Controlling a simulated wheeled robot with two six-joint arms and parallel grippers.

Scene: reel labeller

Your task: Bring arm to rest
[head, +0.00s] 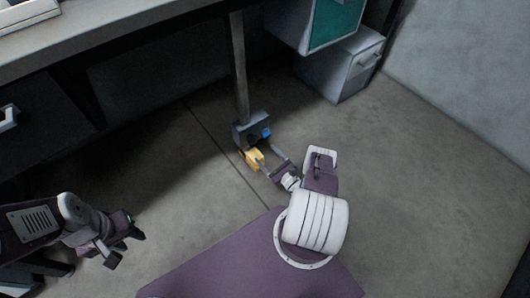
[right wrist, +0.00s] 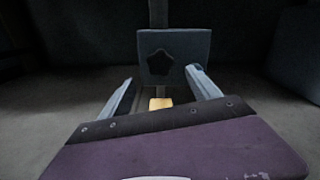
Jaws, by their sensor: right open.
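My right gripper (head: 264,157) reaches low over the floor toward the base of a thin grey post. Its two fingers stand apart with nothing between them, as the right wrist view (right wrist: 160,88) also shows. Just ahead of it is a dark grey box (head: 243,131) on the post, with a star-shaped dark mark in the right wrist view. A small yellow block (head: 254,158) is by the box; it shows between and below the fingers in the right wrist view (right wrist: 160,103). My left gripper (head: 124,247) is at the lower left, its fingers seeming apart.
A grey desk (head: 120,35) runs across the upper left, held by the post (head: 239,70). A drawer cabinet (head: 342,68) stands at the top right beneath a teal-fronted box (head: 333,22). A wall (head: 465,60) is at the right. Floor (head: 420,190) at the right is clear.

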